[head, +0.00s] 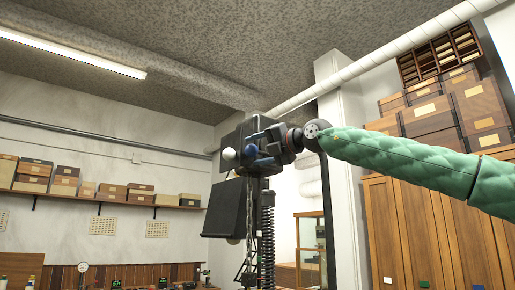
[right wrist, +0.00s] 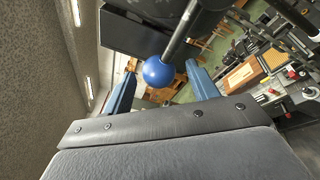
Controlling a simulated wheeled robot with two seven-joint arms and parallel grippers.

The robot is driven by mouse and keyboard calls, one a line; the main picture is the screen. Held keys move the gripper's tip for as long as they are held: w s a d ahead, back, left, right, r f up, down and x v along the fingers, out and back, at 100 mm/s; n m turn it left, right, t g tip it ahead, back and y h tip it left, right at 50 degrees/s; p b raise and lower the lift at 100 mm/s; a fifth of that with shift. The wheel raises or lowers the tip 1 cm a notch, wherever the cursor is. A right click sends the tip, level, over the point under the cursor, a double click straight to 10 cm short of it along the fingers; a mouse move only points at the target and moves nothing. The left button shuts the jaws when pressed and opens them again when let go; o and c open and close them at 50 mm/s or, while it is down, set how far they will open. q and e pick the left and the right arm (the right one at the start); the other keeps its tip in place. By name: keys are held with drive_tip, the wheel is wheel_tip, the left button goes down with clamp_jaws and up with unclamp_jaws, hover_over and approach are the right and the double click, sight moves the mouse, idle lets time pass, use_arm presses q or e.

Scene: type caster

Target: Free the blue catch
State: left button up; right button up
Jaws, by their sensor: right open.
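In the right wrist view a blue ball knob (right wrist: 158,72) sits on the end of a dark rod, which I take to be the blue catch. My right gripper (right wrist: 161,76) is open, with one blue finger on each side of the ball. I cannot tell whether either finger touches it. In the head view my right gripper (head: 256,152) is at the upper part of a dark machine (head: 225,208). There it largely hides the blue knob. A white ball knob (head: 228,154) shows just left of the gripper. My left gripper is not in view.
A coiled spring (head: 267,225) and a chain (head: 249,235) hang below my gripper at the machine. A wall shelf (head: 120,200) with boxes is at the left. Wooden cabinets (head: 405,235) stand at the right. The space left of the machine looks clear.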

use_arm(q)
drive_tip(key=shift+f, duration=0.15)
use_arm(e)
drive_tip(key=shift+a, duration=0.1)
clamp_jaws()
